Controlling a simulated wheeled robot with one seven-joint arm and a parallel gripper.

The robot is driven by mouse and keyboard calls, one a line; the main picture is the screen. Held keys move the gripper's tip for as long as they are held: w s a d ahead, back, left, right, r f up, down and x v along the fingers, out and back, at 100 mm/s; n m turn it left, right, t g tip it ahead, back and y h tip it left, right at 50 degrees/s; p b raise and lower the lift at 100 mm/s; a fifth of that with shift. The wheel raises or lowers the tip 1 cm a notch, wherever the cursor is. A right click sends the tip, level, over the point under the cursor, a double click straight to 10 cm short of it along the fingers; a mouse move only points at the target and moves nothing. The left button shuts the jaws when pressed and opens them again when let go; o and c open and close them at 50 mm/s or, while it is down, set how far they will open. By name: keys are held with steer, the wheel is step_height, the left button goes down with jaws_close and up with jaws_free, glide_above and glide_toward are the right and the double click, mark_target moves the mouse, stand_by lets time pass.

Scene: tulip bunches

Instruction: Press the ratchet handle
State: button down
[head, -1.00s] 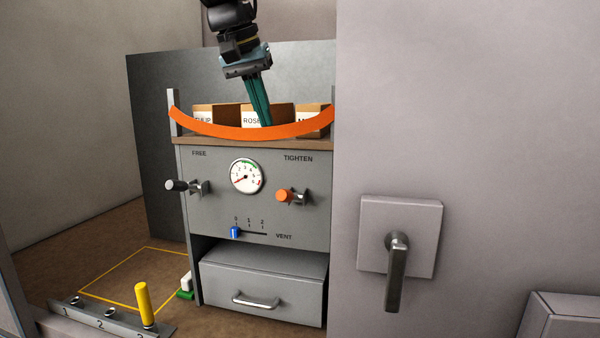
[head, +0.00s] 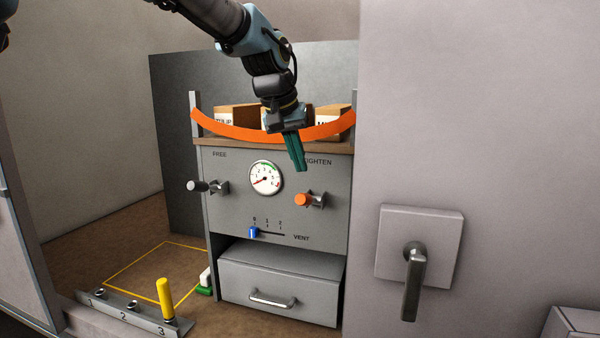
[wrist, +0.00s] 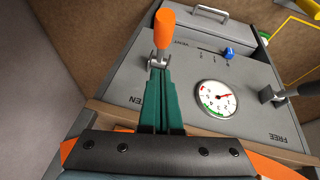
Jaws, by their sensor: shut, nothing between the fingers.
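The orange-tipped handle (head: 304,200) sticks out of the grey panel (head: 232,219) below the word TIGHTEN. In the wrist view the orange handle (wrist: 166,32) stands just beyond my fingertips, on a metal bracket. My gripper (head: 300,168) is shut and empty, its green fingers pointing down in front of the panel, a little above the handle. It also shows in the wrist view (wrist: 159,70), where the fingertips overlap the handle's bracket; I cannot tell whether they touch it. A round gauge (head: 265,178) sits to the left, its red needle pointing to the lower left.
A blue VENT slider (head: 253,232) is at 0. An orange strap (head: 215,125) curves across labelled boxes (head: 237,116). Below is a closed drawer (head: 272,299). A wall with a lever (head: 412,290) stands at right. A yellow peg (head: 165,299) stands front left.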

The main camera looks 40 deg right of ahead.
mark_target(309, 198)
steer(key=shift+s+a+f, duration=0.2)
steer(key=shift+s+f, duration=0.1)
steer(key=shift+f, duration=0.25)
steer(key=shift+s+a+f, duration=0.15)
steer(key=shift+s+f, duration=0.1)
steer(key=shift+f, duration=0.25)
steer(key=shift+s+a+f+p, duration=0.15)
steer(key=shift+f+p, duration=0.15)
steer(key=shift+f, duration=0.35)
steer(key=shift+f, duration=0.1)
